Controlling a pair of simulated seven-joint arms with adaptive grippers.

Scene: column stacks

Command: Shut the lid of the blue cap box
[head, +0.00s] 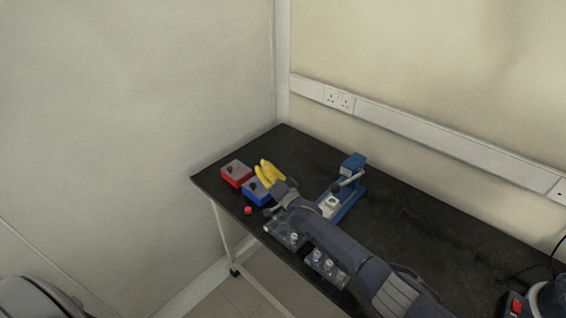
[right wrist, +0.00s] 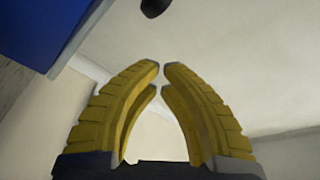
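The blue cap box (head: 259,197) stands near the table's left end, with a grey top and a dark spot on it. How far its lid stands open is too small to tell. A blue surface (right wrist: 30,25), likely this box, fills the upper left of the right wrist view. My right gripper (head: 264,169) has yellow fingers just behind and right of the box. In the right wrist view its fingertips (right wrist: 160,68) are close together with a narrow gap and nothing between them. A dark round knob (right wrist: 152,8) shows beyond the tips. My left gripper is not in view.
A red box (head: 236,174) stands left of the blue one. A small red cap (head: 248,211) lies near the front edge. Clear racks with vials (head: 326,266) stand under my right arm. A blue press (head: 350,190) stands to the right. The back of the table is clear.

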